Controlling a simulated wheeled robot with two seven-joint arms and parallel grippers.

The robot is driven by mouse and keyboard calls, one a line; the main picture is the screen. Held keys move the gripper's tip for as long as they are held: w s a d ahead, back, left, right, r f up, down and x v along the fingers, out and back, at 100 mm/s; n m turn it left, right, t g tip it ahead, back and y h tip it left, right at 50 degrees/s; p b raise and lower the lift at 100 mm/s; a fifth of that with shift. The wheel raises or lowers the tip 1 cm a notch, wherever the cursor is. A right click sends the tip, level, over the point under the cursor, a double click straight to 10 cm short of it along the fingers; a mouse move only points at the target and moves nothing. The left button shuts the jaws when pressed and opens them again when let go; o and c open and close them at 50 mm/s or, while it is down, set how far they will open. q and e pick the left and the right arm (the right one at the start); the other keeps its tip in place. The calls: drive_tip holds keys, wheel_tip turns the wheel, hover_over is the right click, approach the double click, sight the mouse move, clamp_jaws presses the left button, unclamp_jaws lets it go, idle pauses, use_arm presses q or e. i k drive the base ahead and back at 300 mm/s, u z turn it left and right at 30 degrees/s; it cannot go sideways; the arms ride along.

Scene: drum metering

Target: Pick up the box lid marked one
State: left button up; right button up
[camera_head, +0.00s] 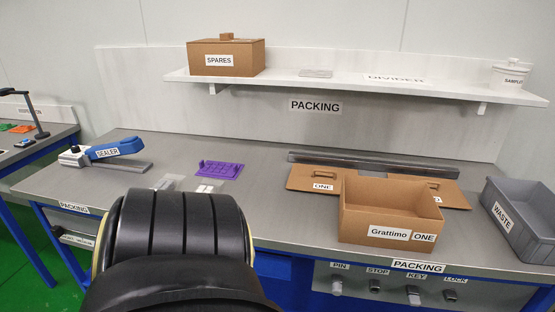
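The brown lid marked ONE (300,180) lies flat on the grey packing bench, left of and behind the open brown box labelled Grattimo ONE (360,215). A black ridged part of my own arm fills the lower left foreground, well apart from the lid. I make out neither gripper.
A grey WASTE bin (525,217) stands at the right end. A dark metal rail (375,164) runs behind the lids. A blue sealer (115,149), a purple tray (219,169) and pale flat pieces (168,182) lie left. A shelf (350,86) overhangs the back.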

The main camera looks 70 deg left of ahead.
sight(306, 178)
drive_tip(key=k, duration=0.4)
drive_tip(key=u, duration=0.8)
